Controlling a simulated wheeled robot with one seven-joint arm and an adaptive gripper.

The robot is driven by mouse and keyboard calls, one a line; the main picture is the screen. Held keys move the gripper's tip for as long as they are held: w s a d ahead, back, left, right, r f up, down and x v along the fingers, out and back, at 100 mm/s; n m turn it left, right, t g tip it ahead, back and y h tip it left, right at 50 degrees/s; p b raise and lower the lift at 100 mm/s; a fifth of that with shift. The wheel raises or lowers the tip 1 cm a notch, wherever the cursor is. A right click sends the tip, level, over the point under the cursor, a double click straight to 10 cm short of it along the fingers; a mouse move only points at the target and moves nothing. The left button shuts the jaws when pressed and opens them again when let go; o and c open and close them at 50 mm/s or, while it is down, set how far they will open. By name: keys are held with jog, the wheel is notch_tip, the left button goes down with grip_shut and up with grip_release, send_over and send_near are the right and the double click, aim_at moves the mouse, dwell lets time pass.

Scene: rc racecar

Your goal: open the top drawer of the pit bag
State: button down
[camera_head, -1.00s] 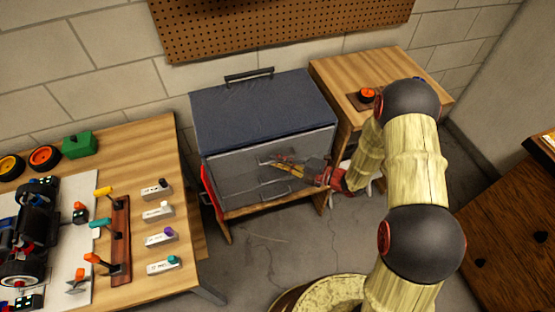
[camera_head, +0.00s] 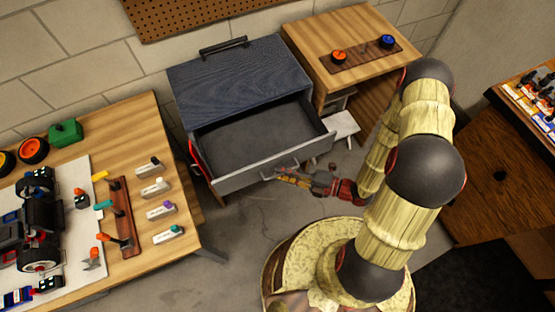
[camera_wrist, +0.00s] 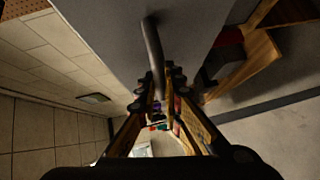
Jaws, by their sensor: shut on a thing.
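The pit bag (camera_head: 240,75) is a dark blue box with a black handle on its lid, standing between two wooden tables. Its top drawer (camera_head: 258,137) is pulled far out, and its grey, empty-looking inside shows. My gripper (camera_head: 280,172) is at the drawer's front panel (camera_head: 240,176), shut on the drawer handle (camera_head: 293,164). In the wrist view, the curved grey handle (camera_wrist: 154,55) runs from the panel down between my fingers (camera_wrist: 160,100). The exact finger contact is dark and partly hidden.
A wooden table (camera_head: 150,115) with a toy car (camera_head: 40,230), tools and small labelled blocks stands at the left. A wooden stand (camera_head: 350,25) with orange and blue knobs is behind at the right. Bare floor (camera_head: 240,230) lies in front of the drawer.

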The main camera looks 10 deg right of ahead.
jog(key=shift+s+d, duration=0.1)
jog(key=shift+s, duration=0.25)
jog(key=c, duration=1.9)
grip_release()
jog(key=shift+d, duration=0.1)
jog(key=shift+v, duration=5.9)
jog(key=shift+s+f, duration=0.1)
